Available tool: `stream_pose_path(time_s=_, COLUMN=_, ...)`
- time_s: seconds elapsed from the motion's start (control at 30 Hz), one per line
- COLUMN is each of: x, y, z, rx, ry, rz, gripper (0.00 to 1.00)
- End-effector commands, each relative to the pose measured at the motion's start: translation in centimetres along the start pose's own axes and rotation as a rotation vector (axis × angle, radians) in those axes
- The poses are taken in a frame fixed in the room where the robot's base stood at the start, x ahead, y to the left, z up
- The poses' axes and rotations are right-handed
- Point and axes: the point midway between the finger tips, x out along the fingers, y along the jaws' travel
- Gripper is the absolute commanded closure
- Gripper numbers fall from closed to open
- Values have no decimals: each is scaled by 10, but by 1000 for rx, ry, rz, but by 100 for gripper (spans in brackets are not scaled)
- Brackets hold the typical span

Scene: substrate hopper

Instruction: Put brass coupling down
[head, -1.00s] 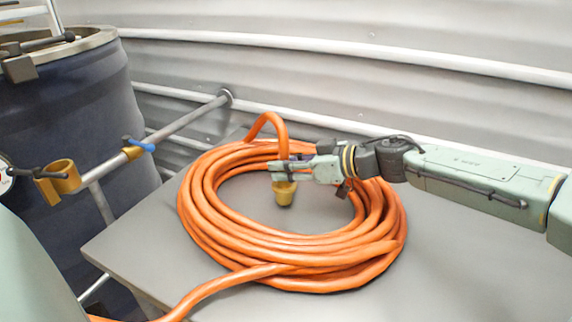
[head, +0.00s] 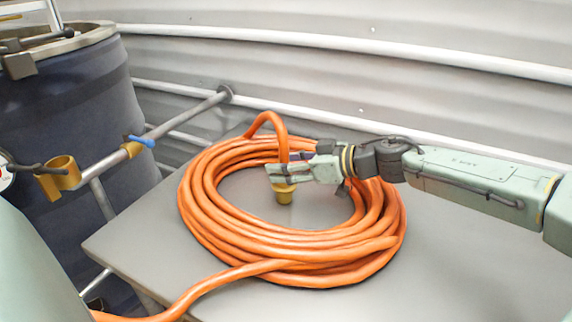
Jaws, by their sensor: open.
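The brass coupling (head: 284,194) is at the end of the orange hose (head: 282,142), which arches up from the back of the coil and drops into the coil's open middle. The coupling points down, at or just above the grey tabletop (head: 245,193); I cannot tell whether it touches. My gripper (head: 277,174) reaches in from the right with its fingers level, beside the hose end just above the coupling. Its jaws are open around the hose end. The fingers hide the upper part of the coupling.
The orange hose coil (head: 225,236) surrounds the gripper's spot, and its tail runs off at the front left. A dark blue drum (head: 65,120) and a pipe with a brass elbow (head: 62,175) and blue-handled valve (head: 139,141) stand left. The table's right side is clear.

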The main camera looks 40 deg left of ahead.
Motion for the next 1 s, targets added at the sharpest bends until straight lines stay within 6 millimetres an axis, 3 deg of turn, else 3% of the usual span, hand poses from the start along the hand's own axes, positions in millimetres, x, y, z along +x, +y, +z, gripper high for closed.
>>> stream_pose_path(time_s=0.17, x=-3, y=0, z=-6, rx=-2, ry=-1, rz=1, gripper=52)
stream_pose_path(time_s=0.23, x=-13, y=1, z=-3, rx=-1, ry=-1, rz=3, gripper=52)
stream_pose_path(time_s=0.7, x=-106, y=1, z=-3, rx=0, ry=-1, rz=2, gripper=52)
stream_pose_path(time_s=1.0, x=-122, y=0, z=-5, rx=0, ry=-1, rz=-2, gripper=52)
